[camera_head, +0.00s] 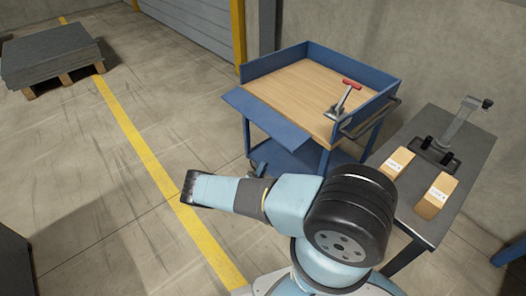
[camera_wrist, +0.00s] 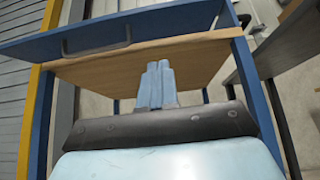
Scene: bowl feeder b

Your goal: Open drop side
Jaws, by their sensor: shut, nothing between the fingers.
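The blue cart (camera_head: 375,82) has a wooden bed (camera_head: 290,88) with blue walls. Its drop side (camera_head: 265,114) is swung outward from the near-left edge, roughly level with the bed; the exact angle is hard to tell. In the wrist view the drop side (camera_wrist: 185,20) shows its face with a grey U-shaped handle (camera_wrist: 95,38). The wooden bed (camera_wrist: 115,72) shows below it.
A red-handled tool (camera_head: 344,98) stands on the bed's right. A grey table (camera_head: 408,200) on the right holds two boxes (camera_head: 396,163) (camera_head: 437,196) and a metal fixture (camera_head: 460,122). A pallet with grey sheets (camera_head: 50,58) is far left. The floor left of the cart is clear.

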